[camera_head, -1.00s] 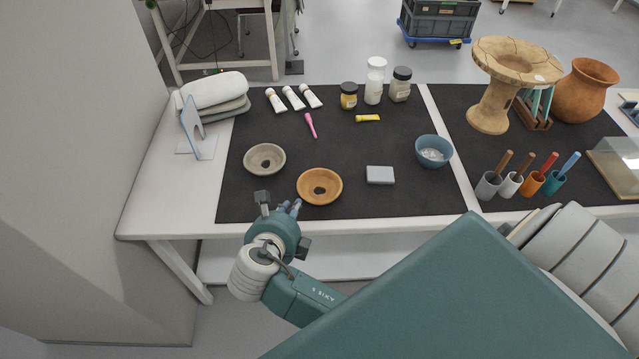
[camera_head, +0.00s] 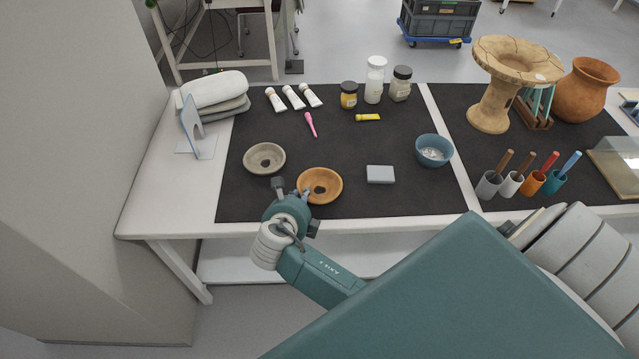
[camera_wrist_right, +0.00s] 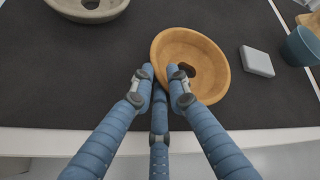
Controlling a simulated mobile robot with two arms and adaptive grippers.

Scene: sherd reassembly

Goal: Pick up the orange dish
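The orange dish (camera_head: 331,181) is a shallow round bowl with a dark hole in its bottom. It lies on the black mat near the table's front edge. My right gripper (camera_head: 287,193) is at the dish's left front side. In the right wrist view its blue fingers (camera_wrist_right: 160,73) are apart, with the dish's left rim between the tips; one fingertip overlaps the dish's inside. Whether they touch the rim cannot be told. My left gripper is in neither view.
A grey dish (camera_head: 265,148) lies close by at the left. A grey block (camera_head: 380,174) and a blue bowl (camera_head: 434,140) are to the right. Paint tubes, a pink tool (camera_head: 311,124) and jars (camera_head: 374,88) lie farther back. The mat (camera_head: 350,145) between is clear.

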